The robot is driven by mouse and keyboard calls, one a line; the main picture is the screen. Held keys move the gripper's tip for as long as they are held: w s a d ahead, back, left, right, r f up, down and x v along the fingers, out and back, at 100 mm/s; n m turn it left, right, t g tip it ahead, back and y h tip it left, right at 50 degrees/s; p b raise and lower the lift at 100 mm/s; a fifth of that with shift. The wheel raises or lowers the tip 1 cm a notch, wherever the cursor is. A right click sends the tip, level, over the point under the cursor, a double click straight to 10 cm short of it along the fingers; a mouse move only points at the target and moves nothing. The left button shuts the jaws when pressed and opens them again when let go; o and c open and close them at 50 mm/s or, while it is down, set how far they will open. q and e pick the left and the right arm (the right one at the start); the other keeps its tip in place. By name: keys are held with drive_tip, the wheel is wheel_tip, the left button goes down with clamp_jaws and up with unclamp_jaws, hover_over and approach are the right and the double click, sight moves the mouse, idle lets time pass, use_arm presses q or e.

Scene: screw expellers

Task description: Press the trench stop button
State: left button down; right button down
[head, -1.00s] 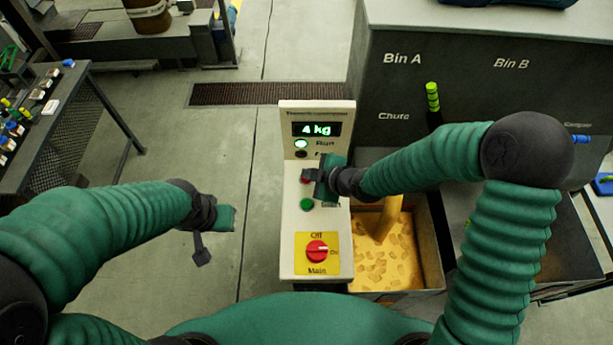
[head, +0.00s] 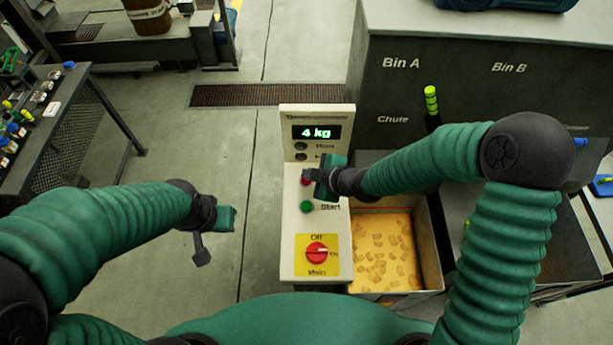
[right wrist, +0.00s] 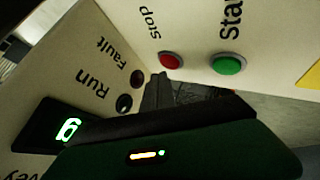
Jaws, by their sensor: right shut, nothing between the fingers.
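The red stop button (head: 305,182) is on the white control panel (head: 292,230), partly hidden by my right gripper (head: 313,175). In the right wrist view the red button (right wrist: 171,61) sits under the word "Stop", beside the green start button (right wrist: 228,64). My right gripper is shut and empty, with its tips close to the red button. In the right wrist view the button face shows uncovered, and I cannot tell if the tips touch the panel. The Run lamp (head: 301,146) is dark. My left gripper (head: 228,218) hangs left of the panel, away from it; its fingers are unclear.
The panel display (head: 317,132) reads 4 kg. A red main switch (head: 317,252) on a yellow plate is low on the panel. A box of yellow pieces (head: 436,255) stands right of it. A grey bin cabinet (head: 450,75) rises behind.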

sight(309, 182)
wheel_tip(309, 182, up, 5)
drive_tip(key=p, duration=0.4)
drive_tip(key=shift+r, duration=0.15)
idle(0.4)
idle(0.4)
drive_tip(key=shift+s+d+f, duration=0.15)
drive_tip(key=shift+d+f, duration=0.1)
drive_tip(key=shift+d, duration=0.05)
drive_tip(key=s+d+m+g+h+b, duration=0.4)
drive_tip(key=s+d+m+h, duration=0.2)
drive_tip(key=s+d+m, duration=1.1)
drive_tip(key=shift+d, duration=0.7)
